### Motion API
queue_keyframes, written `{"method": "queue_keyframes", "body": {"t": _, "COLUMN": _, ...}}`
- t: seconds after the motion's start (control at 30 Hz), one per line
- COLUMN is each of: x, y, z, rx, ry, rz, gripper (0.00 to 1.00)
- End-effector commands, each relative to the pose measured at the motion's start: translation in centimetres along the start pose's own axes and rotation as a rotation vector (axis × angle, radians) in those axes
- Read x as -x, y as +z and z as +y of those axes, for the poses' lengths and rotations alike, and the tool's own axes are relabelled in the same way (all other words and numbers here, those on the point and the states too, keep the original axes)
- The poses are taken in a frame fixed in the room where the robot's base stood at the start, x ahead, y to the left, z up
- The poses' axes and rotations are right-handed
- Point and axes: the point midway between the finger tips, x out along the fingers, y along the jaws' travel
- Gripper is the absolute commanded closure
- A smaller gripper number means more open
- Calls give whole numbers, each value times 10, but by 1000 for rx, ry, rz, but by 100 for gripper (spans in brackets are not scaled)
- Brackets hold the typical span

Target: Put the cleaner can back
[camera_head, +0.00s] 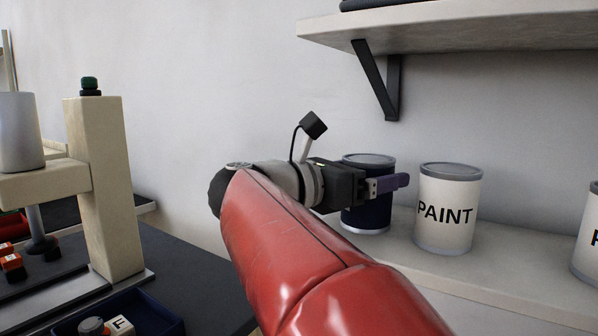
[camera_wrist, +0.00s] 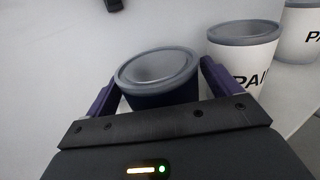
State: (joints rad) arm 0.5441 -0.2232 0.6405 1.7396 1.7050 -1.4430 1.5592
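The dark navy can with a grey rim (camera_head: 367,216), which I take for the cleaner can, is upright at the left end of the lower shelf in the head view. It also shows in the wrist view (camera_wrist: 160,88). My gripper (camera_head: 390,184) is level with its body, and one purple finger passes in front of it. In the wrist view my gripper (camera_wrist: 160,75) has its two purple fingers on either side of the can, very close to it. I cannot tell whether both press on it. The can's underside contact is unclear and its label side is hidden.
A white paint can (camera_head: 447,218) stands just right of the navy can on the lower shelf (camera_head: 530,265), with another (camera_head: 588,250) at the right edge. An upper shelf (camera_head: 470,28) and its black bracket (camera_head: 390,85) overhang. A beige post fixture (camera_head: 105,185) stands left.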

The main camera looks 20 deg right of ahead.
Motion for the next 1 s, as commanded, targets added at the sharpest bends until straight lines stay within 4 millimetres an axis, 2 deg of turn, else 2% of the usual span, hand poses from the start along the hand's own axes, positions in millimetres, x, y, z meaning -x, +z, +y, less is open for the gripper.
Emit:
{"method": "queue_keyframes", "body": {"t": 0.3, "x": 1, "y": 0, "z": 0, "rx": 0, "ry": 0, "rz": 0, "gripper": 6}}
{"method": "queue_keyframes", "body": {"t": 0.43, "x": 11, "y": 0, "z": 1, "rx": -1, "ry": 4, "rz": -1, "gripper": 6}}
{"method": "queue_keyframes", "body": {"t": 0.57, "x": 34, "y": -1, "z": 1, "rx": -1, "ry": 6, "rz": 0, "gripper": 6}}
{"method": "queue_keyframes", "body": {"t": 0.8, "x": 85, "y": -1, "z": 1, "rx": 0, "ry": 6, "rz": 0, "gripper": 6}}
{"method": "queue_keyframes", "body": {"t": 1.0, "x": 113, "y": 0, "z": 1, "rx": 0, "ry": 3, "rz": 1, "gripper": 6}}
